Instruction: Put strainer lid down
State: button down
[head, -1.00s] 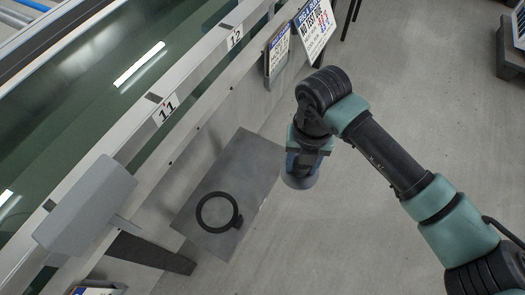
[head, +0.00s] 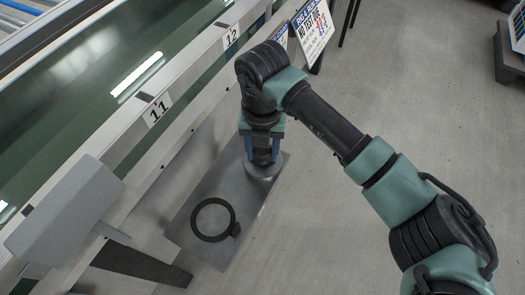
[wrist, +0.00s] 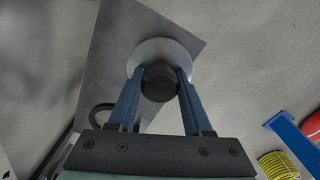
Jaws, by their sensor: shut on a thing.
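The strainer lid is a round light-grey disc (head: 262,171) with a black knob (wrist: 159,84), also clear in the wrist view as a pale disc (wrist: 140,50). My gripper (head: 262,157) is shut on the black knob, one blue finger on each side, and points down. The lid is over the far end of a flat grey plate (head: 205,186). I cannot tell whether the lid touches the plate or hangs just above it. A black ring (head: 213,239) with a small lug lies on the nearer part of the plate, apart from the lid.
The bench rail with tags 11 (head: 157,108) and 12 (head: 231,35) runs along the left. A grey box-shaped part (head: 65,215) sticks out at lower left. Signs (head: 314,30) stand at the top. Open floor (head: 400,100) lies to the right.

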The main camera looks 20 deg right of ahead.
jog(key=shift+f, duration=0.15)
jog(key=shift+c, duration=1.6)
grip_release()
notch_tip(320, 180, up, 12)
jog(key=p, duration=0.5)
jog(key=shift+r+p, duration=0.2)
jog(key=shift+p, duration=0.2)
